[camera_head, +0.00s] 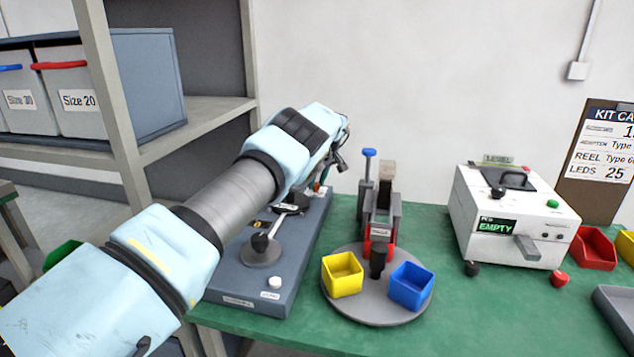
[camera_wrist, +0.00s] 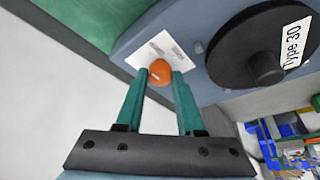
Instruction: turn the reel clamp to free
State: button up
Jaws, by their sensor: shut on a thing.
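The reel clamp appears as an orange knob (camera_wrist: 161,73) on the blue-grey machine plate, beside a white label card (camera_wrist: 165,50). My gripper (camera_wrist: 160,76) has its two green fingers shut on the knob, one on each side. The black reel (camera_wrist: 252,62) marked "Type 30" sits next to it on the same plate. The writing on the card is too small to read, so I cannot tell the clamp's setting. In the head view my arm reaches over the blue-grey machine base (camera_head: 235,284) and mostly hides the gripper and clamp.
A round turntable (camera_head: 377,313) with a yellow bin (camera_head: 342,275) and a blue bin (camera_head: 411,287) stands right of the machine. A white box (camera_head: 515,215) reading "EMPTY" is farther right. Grey shelving (camera_head: 205,113) rises at the left. Green tabletop shows between them.

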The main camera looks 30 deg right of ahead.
grip_shut()
jog(key=m+h+b, duration=0.1)
jog(key=m+b, duration=0.2)
jog(key=b, duration=0.1)
jog(key=shift+a+f, duration=0.15)
jog(key=m+h+b, duration=0.1)
jog(key=m, duration=0.1)
jog(key=m+g+h+b, duration=0.1)
jog(key=m, duration=0.2)
jog(key=shift+w+a+b, duration=0.1)
jog(key=shift+a+b, duration=0.05)
jog(key=shift+b, duration=0.15)
jog(key=m+g, duration=0.1)
jog(key=m, duration=0.1)
jog(key=m+h, duration=0.1)
jog(key=m, duration=0.2)
jog(key=shift+w+a+r+g, duration=0.1)
jog(key=shift+w+r+g, duration=0.1)
jog(key=shift+g, duration=0.2)
jog(key=shift+m+g+h+p, duration=0.4)
jog(key=shift+m+g+p, duration=0.35)
jog(key=shift+m, duration=1.65)
